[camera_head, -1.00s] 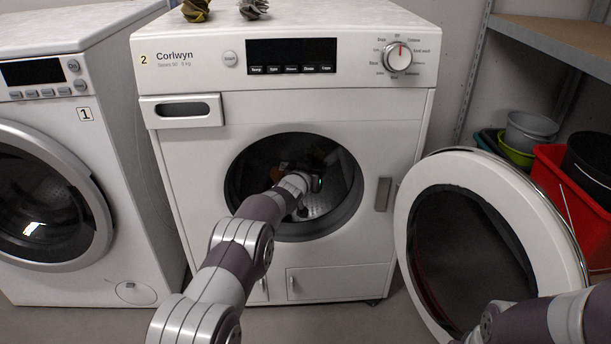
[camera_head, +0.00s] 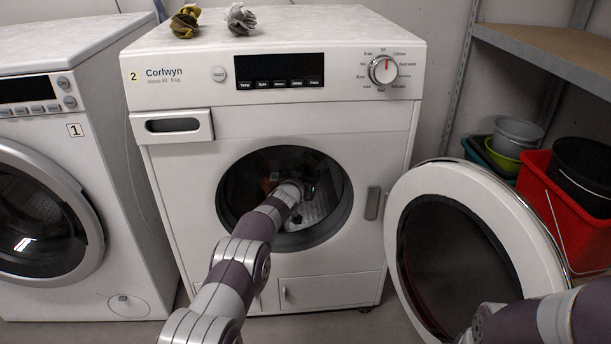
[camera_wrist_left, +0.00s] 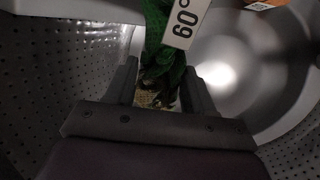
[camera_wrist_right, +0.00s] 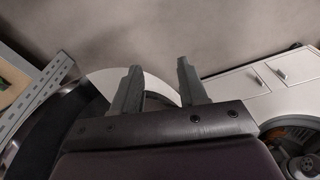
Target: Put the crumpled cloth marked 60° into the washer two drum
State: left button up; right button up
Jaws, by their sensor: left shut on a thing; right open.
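The crumpled cloth (camera_wrist_left: 163,50) is dark green with a white tag reading 60°. In the left wrist view it sits between the fingers of my left gripper (camera_wrist_left: 161,70), which is shut on it inside the perforated drum. In the head view my left arm reaches through the open door of washer two (camera_head: 172,95), and the left gripper (camera_head: 306,192) is inside the drum (camera_head: 318,212). The cloth cannot be made out there. My right gripper (camera_wrist_right: 158,72) is open and empty in the right wrist view, outside the machine.
Washer two's round door (camera_head: 555,235) stands open at the right, near my right arm. Washer one (camera_head: 110,200) is shut at the left. Two crumpled cloths, yellowish (camera_head: 185,20) and grey (camera_head: 240,18), lie on washer two. An orange thing (camera_wrist_left: 265,4) shows inside the drum.

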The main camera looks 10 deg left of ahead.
pick_arm(q)
jog(key=shift+f+b, duration=1.35)
jog(key=shift+f, duration=0.6)
jog(key=o, duration=1.1)
jog(key=shift+r, duration=0.1)
